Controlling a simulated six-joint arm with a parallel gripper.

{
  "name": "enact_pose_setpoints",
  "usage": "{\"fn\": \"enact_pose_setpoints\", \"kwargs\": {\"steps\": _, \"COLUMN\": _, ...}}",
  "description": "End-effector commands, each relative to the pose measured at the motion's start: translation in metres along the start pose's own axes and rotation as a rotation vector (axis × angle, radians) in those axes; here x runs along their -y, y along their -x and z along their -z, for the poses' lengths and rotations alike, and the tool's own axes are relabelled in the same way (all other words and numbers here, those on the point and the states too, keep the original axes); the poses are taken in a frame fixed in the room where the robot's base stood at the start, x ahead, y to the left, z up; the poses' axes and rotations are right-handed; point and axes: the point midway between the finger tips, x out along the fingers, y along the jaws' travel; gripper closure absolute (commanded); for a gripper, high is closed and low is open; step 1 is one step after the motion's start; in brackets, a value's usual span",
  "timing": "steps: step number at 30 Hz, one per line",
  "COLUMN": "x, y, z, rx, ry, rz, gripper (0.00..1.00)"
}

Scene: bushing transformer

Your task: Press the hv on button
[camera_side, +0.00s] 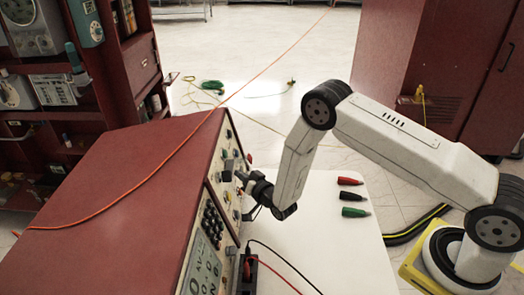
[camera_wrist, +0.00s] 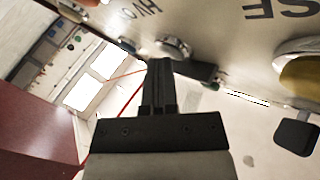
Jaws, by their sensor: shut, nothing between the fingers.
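A red-topped instrument cabinet (camera_side: 120,185) fills the left middle of the side view, its control panel (camera_side: 212,225) facing right. My gripper (camera_side: 240,176) is at the upper part of this panel, and the side view does not show clearly whether it touches. In the wrist view my gripper (camera_wrist: 160,65) is shut and empty, its fingertips just below a round silver-rimmed button (camera_wrist: 174,47). Partly readable lettering starting with HV (camera_wrist: 146,10) is above that button. The fingertips overlap its lower edge in the picture; I cannot tell whether they touch it.
A yellow round part (camera_wrist: 302,75) and a black knob (camera_wrist: 297,136) are at the right of the wrist view. Black and red leads run from the panel's lower end. An orange cable crosses the cabinet top.

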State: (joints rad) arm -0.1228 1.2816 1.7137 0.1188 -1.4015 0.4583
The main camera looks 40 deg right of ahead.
Motion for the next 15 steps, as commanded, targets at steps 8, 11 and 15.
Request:
{"fn": "enact_pose_setpoints", "kwargs": {"steps": 8, "x": -0.004, "y": 0.006, "z": 0.005, "rx": -0.001, "ry": 0.000, "rz": 0.001, "gripper": 1.00}}
{"fn": "enact_pose_setpoints", "kwargs": {"steps": 11, "x": -0.006, "y": 0.009, "z": 0.007, "rx": 0.000, "ry": 0.000, "rz": 0.001, "gripper": 1.00}}
{"fn": "enact_pose_setpoints", "kwargs": {"steps": 15, "x": -0.008, "y": 0.011, "z": 0.009, "rx": 0.000, "ry": 0.000, "rz": 0.001, "gripper": 1.00}}
